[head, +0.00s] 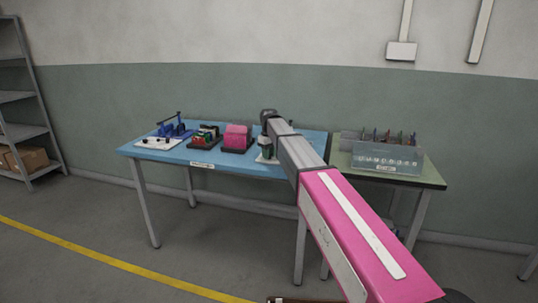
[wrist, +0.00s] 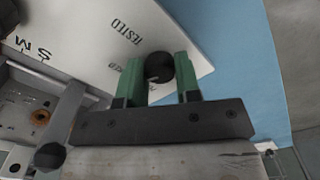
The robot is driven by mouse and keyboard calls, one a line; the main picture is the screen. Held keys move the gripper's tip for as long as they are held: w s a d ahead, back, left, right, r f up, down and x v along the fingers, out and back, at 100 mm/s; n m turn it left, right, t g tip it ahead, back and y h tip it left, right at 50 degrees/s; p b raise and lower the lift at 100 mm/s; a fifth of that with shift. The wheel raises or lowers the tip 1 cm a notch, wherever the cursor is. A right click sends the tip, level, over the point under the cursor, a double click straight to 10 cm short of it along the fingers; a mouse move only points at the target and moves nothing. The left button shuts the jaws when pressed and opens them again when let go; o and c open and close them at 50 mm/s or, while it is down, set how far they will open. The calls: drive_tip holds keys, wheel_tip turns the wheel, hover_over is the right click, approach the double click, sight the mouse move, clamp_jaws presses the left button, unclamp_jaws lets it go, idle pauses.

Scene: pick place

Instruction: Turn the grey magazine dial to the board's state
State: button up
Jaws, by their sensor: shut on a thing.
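A dark grey, nearly black round dial (wrist: 160,67) stands on a white plate (wrist: 100,30) in the wrist view. It has a small light mark near its lower edge. The plate carries the word "TESTED" above the dial and another label to its left, partly hidden. My gripper (wrist: 159,75) has green fingers on both sides of the dial and is shut on it. In the head view my arm reaches over the right part of the blue table (head: 225,178), and it hides most of the plate (head: 266,158).
A pink block (head: 238,136), a dark tray of small parts (head: 205,136) and a blue fixture (head: 173,130) stand left on the table. A clear bin (head: 388,160) is on the green table (head: 430,178) at right. In the wrist view a grey bracket (wrist: 65,118) lies close left.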

drive_tip(key=m, duration=1.3)
drive_tip(key=shift+m, duration=0.4)
idle(0.3)
drive_tip(key=o, duration=0.9)
drive_tip(key=shift+o, duration=0.2)
wheel_tip(320, 180, up, 11)
drive_tip(key=shift+f, duration=0.1)
